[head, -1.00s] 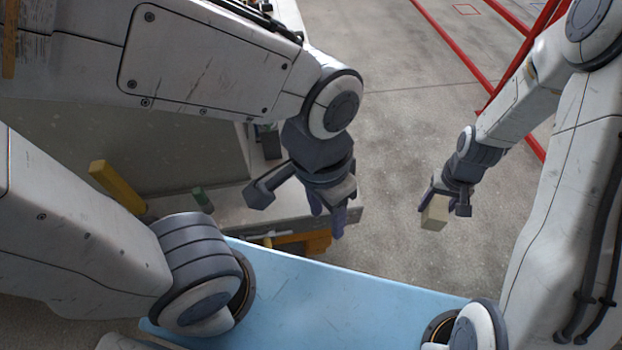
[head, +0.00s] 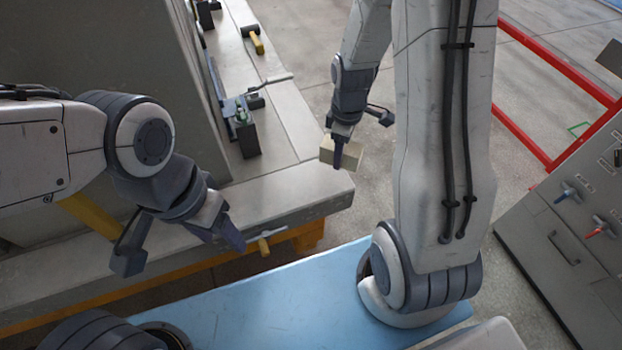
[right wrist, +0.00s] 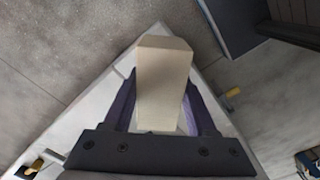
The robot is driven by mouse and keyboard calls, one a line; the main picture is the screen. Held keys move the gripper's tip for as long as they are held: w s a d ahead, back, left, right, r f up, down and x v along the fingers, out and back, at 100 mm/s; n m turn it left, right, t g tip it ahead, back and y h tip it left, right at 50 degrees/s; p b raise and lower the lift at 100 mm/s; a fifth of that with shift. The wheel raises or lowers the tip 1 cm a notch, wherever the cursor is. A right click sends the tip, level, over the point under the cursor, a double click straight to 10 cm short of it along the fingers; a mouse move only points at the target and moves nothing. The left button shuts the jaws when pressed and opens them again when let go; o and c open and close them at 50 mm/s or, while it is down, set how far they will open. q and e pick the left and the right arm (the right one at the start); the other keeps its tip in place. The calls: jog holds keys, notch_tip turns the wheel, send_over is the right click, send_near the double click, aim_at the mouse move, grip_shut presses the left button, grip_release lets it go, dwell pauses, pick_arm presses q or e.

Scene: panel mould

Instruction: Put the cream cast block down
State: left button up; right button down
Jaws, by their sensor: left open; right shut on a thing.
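The cream cast block (head: 349,155) is held in my right gripper (head: 341,152), off the near right corner of the grey mould table (head: 308,197) in the head view. In the right wrist view the block (right wrist: 163,78) stands between the two purple fingers of my right gripper (right wrist: 163,105), with the pale table corner behind it. I cannot tell the height between block and table. My left gripper (head: 180,252) is open and empty, at the front edge of the table on the left.
A tall grey panel (head: 130,60) stands on the table's left. A clamp-like fitting (head: 243,125) and a yellow-handled tool (head: 256,40) lie along the table top. A grey cabinet (head: 570,250) with levers stands at the right. Red rails (head: 560,65) run behind.

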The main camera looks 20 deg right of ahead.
aim_at(362, 146)
jog(key=d+n, duration=0.1)
jog(key=n, duration=0.1)
jog(key=d+n+b, duration=0.1)
jog(key=n, duration=0.1)
jog(key=s+d+n+b, duration=0.1)
jog(key=n, duration=0.1)
jog(key=shift+s+d+r, duration=0.1)
jog(key=shift+d+r, duration=0.05)
jog(key=shift+r, duration=0.15)
jog(key=n, duration=0.1)
jog(key=d+n+b, duration=0.1)
jog(key=shift+s+r+n, duration=0.3)
jog(key=w+a+f, duration=0.2)
jog(key=a, duration=0.1)
jog(key=w+a+f+p, duration=0.1)
jog(key=w+a+f, duration=0.1)
jog(key=a, duration=0.1)
jog(key=w+a+f, duration=0.2)
jog(key=a, duration=0.1)
jog(key=shift+w+f, duration=0.3)
jog(key=shift+w, duration=0.05)
jog(key=shift+a+f, duration=0.15)
jog(key=shift+f, duration=0.1)
notch_tip(362, 146, down, 3)
jog(key=shift+f+p, duration=0.2)
jog(key=shift+p, duration=0.35)
pick_arm(q)
notch_tip(362, 146, down, 2)
pick_arm(e)
jog(key=shift+f, duration=0.2)
